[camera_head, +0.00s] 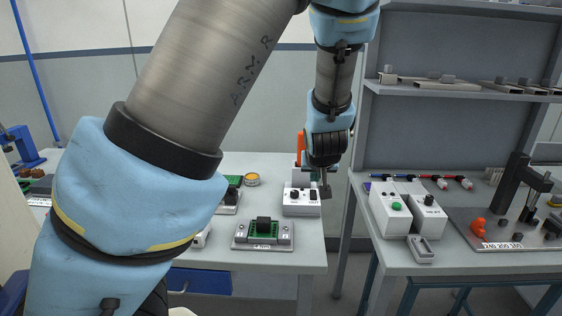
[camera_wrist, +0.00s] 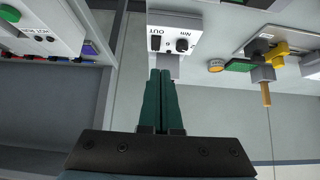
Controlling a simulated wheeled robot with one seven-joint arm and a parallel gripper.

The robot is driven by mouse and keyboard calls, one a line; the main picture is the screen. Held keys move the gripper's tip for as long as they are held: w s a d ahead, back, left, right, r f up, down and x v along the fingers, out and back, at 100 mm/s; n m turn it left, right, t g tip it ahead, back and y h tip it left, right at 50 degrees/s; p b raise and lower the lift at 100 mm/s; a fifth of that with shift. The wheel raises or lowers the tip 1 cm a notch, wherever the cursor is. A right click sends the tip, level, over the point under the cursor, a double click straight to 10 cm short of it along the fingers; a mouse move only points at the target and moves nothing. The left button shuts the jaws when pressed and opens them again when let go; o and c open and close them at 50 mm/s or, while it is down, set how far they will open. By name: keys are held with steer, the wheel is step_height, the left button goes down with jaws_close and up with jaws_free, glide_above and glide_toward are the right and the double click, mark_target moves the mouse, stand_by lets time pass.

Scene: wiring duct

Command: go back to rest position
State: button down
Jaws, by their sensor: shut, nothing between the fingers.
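My gripper (camera_head: 326,192) hangs from my arm beside a white switch box (camera_head: 302,209) at the right end of the left table. In the wrist view, the dark green fingers of my gripper (camera_wrist: 162,74) are together with nothing between them. Their tips point at a small grey tab at the near edge of the white box (camera_wrist: 172,22), which has a black knob and a switch. I cannot tell whether the tips touch it. My upper arm hides much of the left table in the head view. No wiring duct can be made out.
A green circuit module (camera_head: 263,232) stands at the left table's front edge. A grey shelf (camera_head: 460,90) rises behind the right table.

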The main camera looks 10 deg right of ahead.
steer(key=s+a+n+g+y, duration=0.1)
steer(key=s+a+g, duration=0.2)
steer(key=a, duration=1.3)
steer(key=s+a+r+n+g+y, duration=0.1)
steer(key=s+a+g, duration=0.2)
steer(key=a, duration=1.3)
steer(key=s, duration=0.3)
steer(key=shift+s+a, duration=0.15)
steer(key=shift+s, duration=0.15)
